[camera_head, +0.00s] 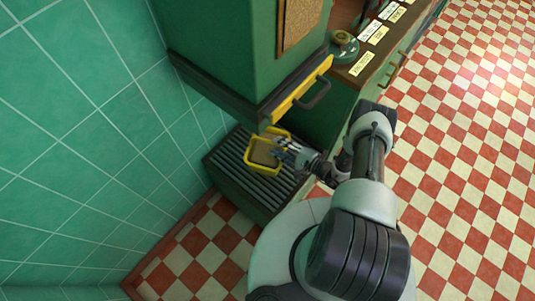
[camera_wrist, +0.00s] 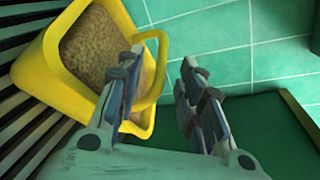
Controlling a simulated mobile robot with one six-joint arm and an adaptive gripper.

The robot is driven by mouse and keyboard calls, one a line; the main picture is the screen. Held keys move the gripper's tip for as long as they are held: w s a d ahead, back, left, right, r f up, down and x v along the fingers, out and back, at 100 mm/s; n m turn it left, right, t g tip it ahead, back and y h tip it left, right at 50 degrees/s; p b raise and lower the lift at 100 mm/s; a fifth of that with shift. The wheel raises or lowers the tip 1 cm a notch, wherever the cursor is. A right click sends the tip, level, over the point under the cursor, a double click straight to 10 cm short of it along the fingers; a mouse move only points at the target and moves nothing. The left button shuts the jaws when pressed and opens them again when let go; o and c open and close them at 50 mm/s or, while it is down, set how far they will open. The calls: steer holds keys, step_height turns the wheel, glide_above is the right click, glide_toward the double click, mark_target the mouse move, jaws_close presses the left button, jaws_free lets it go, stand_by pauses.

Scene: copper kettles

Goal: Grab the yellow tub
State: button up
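The yellow tub (camera_wrist: 45,83) holds brown grainy contents. In the head view the tub (camera_head: 250,164) is at the slatted dark box below the green cabinet. My gripper (camera_head: 280,146) is at the tub's right side. In the wrist view my gripper (camera_wrist: 163,60) is open. I cannot tell whether either finger touches the tub. The left finger hides part of the tub's right wall.
The slatted box (camera_head: 228,160) stands by the green tiled wall (camera_head: 80,120). A green cabinet (camera_head: 225,50) with a yellow-edged drawer handle (camera_head: 315,95) overhangs close above. A counter (camera_head: 355,80) with labels and a green lidded pot (camera_head: 343,46) is behind. Checkered floor (camera_head: 460,160) is open at right.

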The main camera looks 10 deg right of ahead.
mark_target(271, 143)
steer(key=shift+b+x, duration=1)
steer(key=shift+x, duration=2)
steer(key=shift+c, duration=0.4)
jaws_close()
steer(key=shift+s, duration=0.1)
steer(key=shift+r, duration=0.15)
